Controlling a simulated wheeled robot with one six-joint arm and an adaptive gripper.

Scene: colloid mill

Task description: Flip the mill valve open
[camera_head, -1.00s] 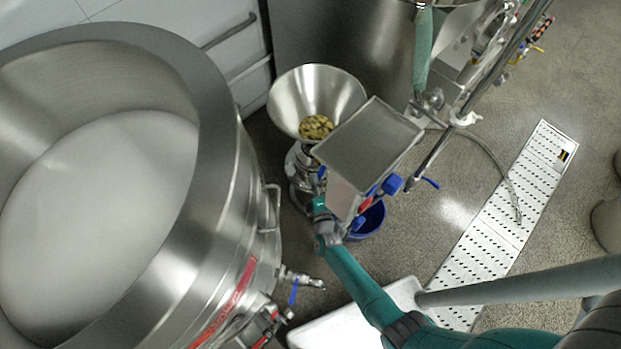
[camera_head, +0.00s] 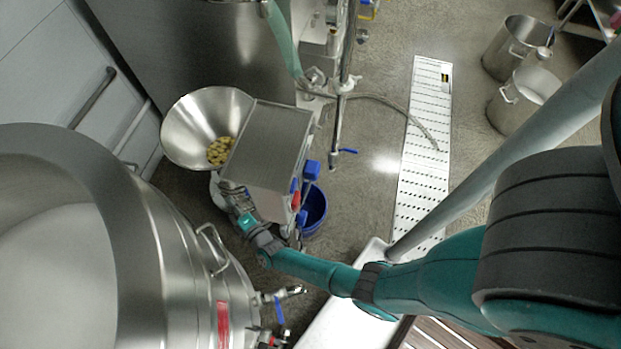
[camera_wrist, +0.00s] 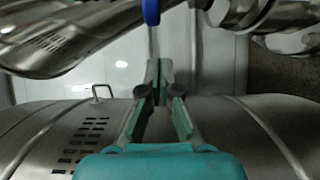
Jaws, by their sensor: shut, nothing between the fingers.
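The colloid mill shows in the head view with its steel funnel hopper (camera_head: 184,128), holding yellowish-brown pieces, and a grey box (camera_head: 271,147) beside it. My gripper (camera_head: 241,214) is low beside the mill body, under the hopper, with its tips hard to make out there. In the wrist view my gripper (camera_wrist: 160,72) is shut and empty. A blue-ended lever (camera_wrist: 151,10), which looks like the mill valve handle, is at the top edge, just beyond the fingertips. I cannot tell whether they touch. Most of the valve is out of the wrist view or hidden.
A large steel vat (camera_head: 150,240) stands close on the left of my arm, with its own blue-handled outlet valve (camera_head: 279,310). Steel pots (camera_head: 517,98) stand at the right. Floor around the white drain grate (camera_head: 420,150) is clear.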

